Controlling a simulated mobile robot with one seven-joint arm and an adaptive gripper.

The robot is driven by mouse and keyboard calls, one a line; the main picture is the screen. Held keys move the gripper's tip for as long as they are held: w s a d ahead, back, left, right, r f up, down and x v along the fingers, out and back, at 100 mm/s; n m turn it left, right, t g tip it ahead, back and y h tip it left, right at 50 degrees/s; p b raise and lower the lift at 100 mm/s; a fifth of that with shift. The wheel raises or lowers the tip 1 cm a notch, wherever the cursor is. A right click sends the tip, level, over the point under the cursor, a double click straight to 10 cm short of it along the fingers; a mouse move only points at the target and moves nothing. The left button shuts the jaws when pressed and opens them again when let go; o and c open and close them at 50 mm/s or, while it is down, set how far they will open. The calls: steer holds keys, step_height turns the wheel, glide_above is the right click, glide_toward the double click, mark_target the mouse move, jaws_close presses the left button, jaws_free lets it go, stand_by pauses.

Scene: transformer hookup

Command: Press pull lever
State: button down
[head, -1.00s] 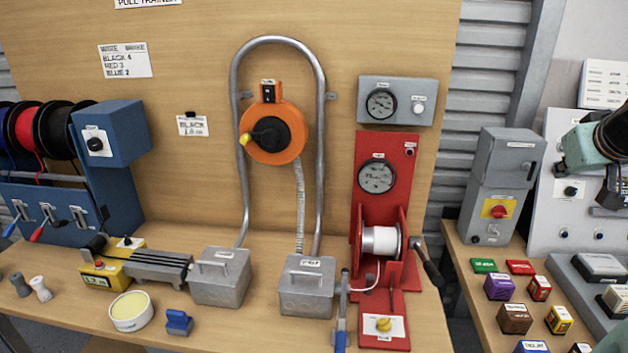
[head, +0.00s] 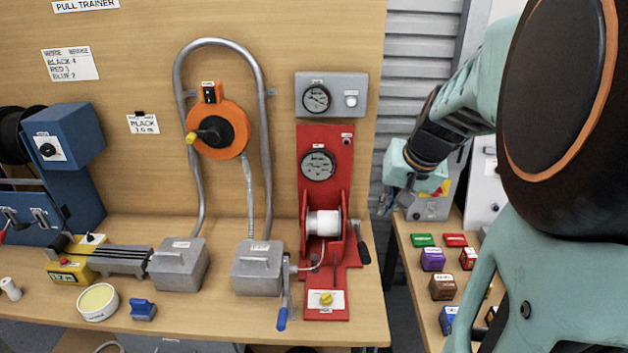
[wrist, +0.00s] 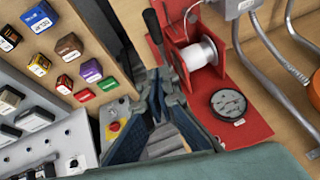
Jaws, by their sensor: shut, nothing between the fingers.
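The red pull rig (head: 312,170) stands on the bench with a gauge and a white spool (head: 323,223). A lever with a blue handle (head: 282,318) hangs at its front left, over the bench edge. A black-handled crank (head: 362,250) is on the rig's right side; it also shows in the wrist view (wrist: 153,25). The task's words do not settle which is the pull lever. My gripper (head: 386,205) is shut and empty, right of the rig and apart from it. In the wrist view, my gripper (wrist: 163,85) points towards the gap beside the rig.
Metal boxes (head: 256,268) with conduit stand left of the rig. A grey gauge box (head: 331,95) is above it. A side bench at right holds several small coloured boxes (head: 433,259). A gap separates the two benches.

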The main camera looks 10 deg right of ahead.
steer(key=shift+a, duration=0.1)
glide_above(364, 247)
steer(key=d, duration=0.1)
step_height(364, 247, down, 9)
steer(key=shift+s+a+f, duration=0.15)
steer(key=shift+s+f, duration=0.15)
steer(key=shift+f, duration=0.35)
steer(key=shift+s+a+f, duration=0.15)
steer(key=shift+s+f, duration=0.1)
steer(key=shift+f, duration=0.35)
steer(key=shift+s+a+f, duration=0.15)
steer(key=shift+s+f, duration=0.15)
steer(key=shift+f, duration=0.35)
steer(key=shift+f+b, duration=0.15)
steer(key=shift+b, duration=0.15)
